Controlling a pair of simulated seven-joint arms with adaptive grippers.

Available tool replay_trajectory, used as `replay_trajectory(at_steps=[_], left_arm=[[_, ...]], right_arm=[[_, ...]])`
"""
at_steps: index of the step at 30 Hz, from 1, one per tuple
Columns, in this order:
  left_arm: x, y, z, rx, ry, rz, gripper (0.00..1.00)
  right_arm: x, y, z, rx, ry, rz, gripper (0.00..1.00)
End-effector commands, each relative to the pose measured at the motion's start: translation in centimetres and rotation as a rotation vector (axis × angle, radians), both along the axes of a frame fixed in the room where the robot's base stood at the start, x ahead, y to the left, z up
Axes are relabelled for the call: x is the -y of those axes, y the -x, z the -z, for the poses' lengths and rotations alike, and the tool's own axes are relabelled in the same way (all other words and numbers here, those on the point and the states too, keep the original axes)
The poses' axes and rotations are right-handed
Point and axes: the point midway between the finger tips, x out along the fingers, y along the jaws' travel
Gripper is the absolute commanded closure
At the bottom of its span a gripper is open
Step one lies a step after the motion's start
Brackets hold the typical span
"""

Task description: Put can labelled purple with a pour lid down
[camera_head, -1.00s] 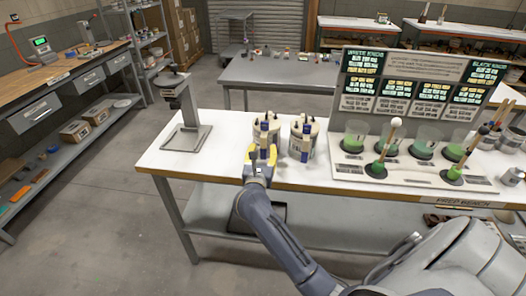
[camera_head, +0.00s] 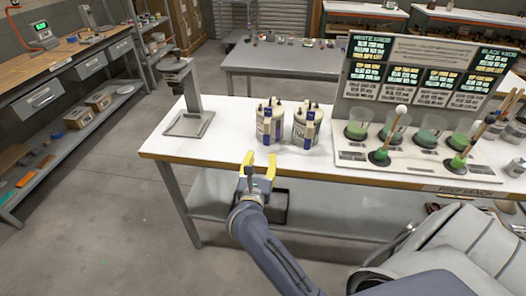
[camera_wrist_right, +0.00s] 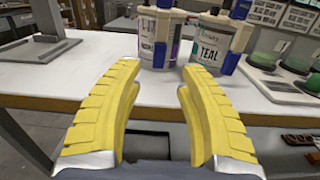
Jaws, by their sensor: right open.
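Two white cans with blue-and-white pour lids stand upright side by side on the white bench (camera_head: 235,155). The left can (camera_head: 269,127) shows a purple mark on its label in the right wrist view (camera_wrist_right: 173,52); its full name is not readable. The right can (camera_head: 306,130) reads "TEAL" in the right wrist view (camera_wrist_right: 207,55). My right gripper (camera_head: 259,163), with yellow fingers, is open and empty in front of the bench's front edge, apart from both cans. My left gripper is not in view.
A grey stand (camera_head: 189,110) is left of the cans. A display board (camera_head: 425,75) and a rack with green cups (camera_head: 425,137) stand to the right. The bench front between stand and cans is clear. A dark tray (camera_head: 274,207) is on the lower shelf.

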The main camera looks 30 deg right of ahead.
Motion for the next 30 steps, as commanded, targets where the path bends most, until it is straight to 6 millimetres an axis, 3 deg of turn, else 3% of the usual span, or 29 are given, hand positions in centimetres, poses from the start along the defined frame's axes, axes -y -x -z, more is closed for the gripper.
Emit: replay_trajectory(at_steps=[8, 11, 14, 17, 20, 23, 26, 30], left_arm=[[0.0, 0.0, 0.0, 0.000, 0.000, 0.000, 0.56], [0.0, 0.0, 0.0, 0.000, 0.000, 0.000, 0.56], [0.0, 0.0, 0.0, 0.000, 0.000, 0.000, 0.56], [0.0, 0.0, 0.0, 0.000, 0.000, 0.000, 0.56], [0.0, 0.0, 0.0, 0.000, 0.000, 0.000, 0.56], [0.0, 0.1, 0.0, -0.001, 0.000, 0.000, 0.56], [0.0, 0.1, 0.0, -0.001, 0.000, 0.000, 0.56], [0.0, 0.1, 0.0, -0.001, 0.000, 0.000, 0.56]], right_arm=[[-0.8, 0.8, 0.3, -0.010, 0.021, 0.001, 0.61], [-1.0, 0.4, 1.5, -0.064, 0.130, 0.000, 0.61], [-1.7, -0.4, 4.3, -0.176, 0.355, -0.015, 0.61], [-3.4, -1.3, 9.0, -0.340, 0.679, -0.066, 0.61], [-5.9, -1.6, 15.6, -0.519, 1.035, -0.163, 0.61], [-8.4, -0.6, 23.5, -0.686, 1.378, -0.300, 0.61], [-10.4, 1.8, 31.5, -0.816, 1.673, -0.458, 0.61], [-12.0, 7.2, 42.0, -0.945, 2.027, -0.709, 0.61]])
